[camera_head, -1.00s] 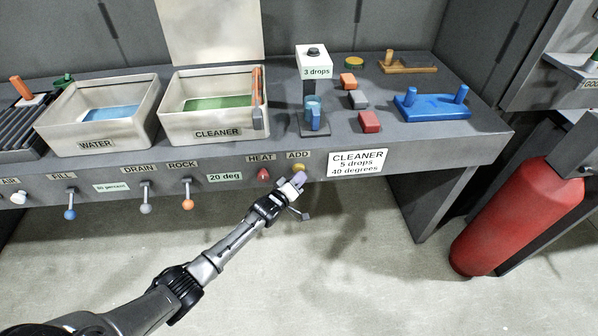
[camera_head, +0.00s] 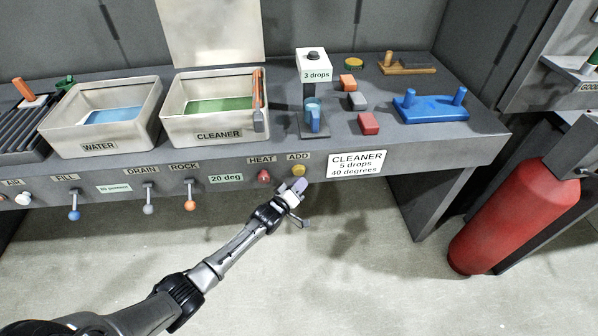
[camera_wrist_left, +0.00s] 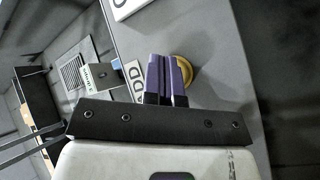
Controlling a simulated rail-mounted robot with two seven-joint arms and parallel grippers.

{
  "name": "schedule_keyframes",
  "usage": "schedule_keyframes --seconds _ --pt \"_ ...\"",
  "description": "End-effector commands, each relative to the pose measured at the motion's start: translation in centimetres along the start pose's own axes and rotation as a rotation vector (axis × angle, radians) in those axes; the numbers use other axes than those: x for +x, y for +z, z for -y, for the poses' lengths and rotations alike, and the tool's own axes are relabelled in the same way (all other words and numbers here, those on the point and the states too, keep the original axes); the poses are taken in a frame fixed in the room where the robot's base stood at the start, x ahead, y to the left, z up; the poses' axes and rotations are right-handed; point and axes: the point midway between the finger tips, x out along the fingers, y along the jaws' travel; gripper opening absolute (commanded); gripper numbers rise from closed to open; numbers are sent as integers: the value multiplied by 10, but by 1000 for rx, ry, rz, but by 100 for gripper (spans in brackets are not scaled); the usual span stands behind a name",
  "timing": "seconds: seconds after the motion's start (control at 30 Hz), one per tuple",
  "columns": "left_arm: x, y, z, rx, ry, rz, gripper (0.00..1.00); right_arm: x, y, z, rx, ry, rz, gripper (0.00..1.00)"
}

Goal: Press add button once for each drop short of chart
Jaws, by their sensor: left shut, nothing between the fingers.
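The yellow ADD button (camera_head: 299,170) is on the bench's front face under the ADD label (camera_head: 298,156). It also shows in the left wrist view (camera_wrist_left: 186,72), partly behind the fingertips. My left gripper (camera_head: 297,186) is shut and empty just in front of and below the button; a small gap shows in the head view. Its purple fingers (camera_wrist_left: 167,78) are together. The dispenser display (camera_head: 316,73) reads "3 drops". The chart (camera_head: 355,163) reads "CLEANER 5 drops 40 degrees". My right gripper is not in view.
The red HEAT button (camera_head: 264,176) is just left of ADD, beside a "20 deg" display (camera_head: 226,178). The cleaner tank (camera_head: 213,125) and water tank (camera_head: 100,135) stand on the bench. A blue cup (camera_head: 312,116) stands under the dispenser. A red extinguisher (camera_head: 505,220) stands at right.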

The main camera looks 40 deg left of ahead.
Motion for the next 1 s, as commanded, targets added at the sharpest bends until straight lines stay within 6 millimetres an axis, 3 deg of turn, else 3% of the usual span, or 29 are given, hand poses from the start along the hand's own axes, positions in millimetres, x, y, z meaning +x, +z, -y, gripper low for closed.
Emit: schedule_keyframes --seconds 0.4,1.0 --pt "-26 17 -21 -2 -1 1 0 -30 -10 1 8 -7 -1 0" --pt "-30 22 -22 0 -1 0 0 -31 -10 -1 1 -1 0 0"
